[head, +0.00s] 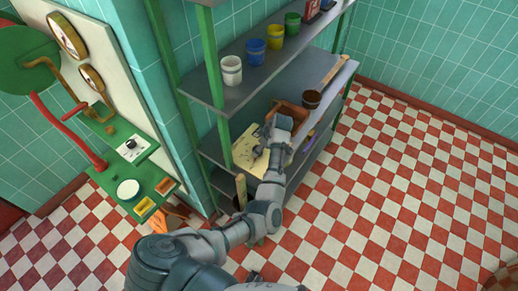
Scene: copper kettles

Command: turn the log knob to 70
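A small black knob (131,144) sits on a white plate on the upper green panel at the left; it is likely the log knob, but its markings and pointer are too small to read. One arm of mine, which I take as the left, rises from the bottom and reaches over the shelf. Its gripper (279,125) is beside a brown box, well to the right of the knob and apart from it. Its fingers are too small and partly hidden to show open or shut. My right gripper is not in view.
A lower green shelf holds a white round item (128,189) and yellow trays (145,207). Red and brass pipes (68,130) and gauges (68,36) are above. The checkered floor at right is clear.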

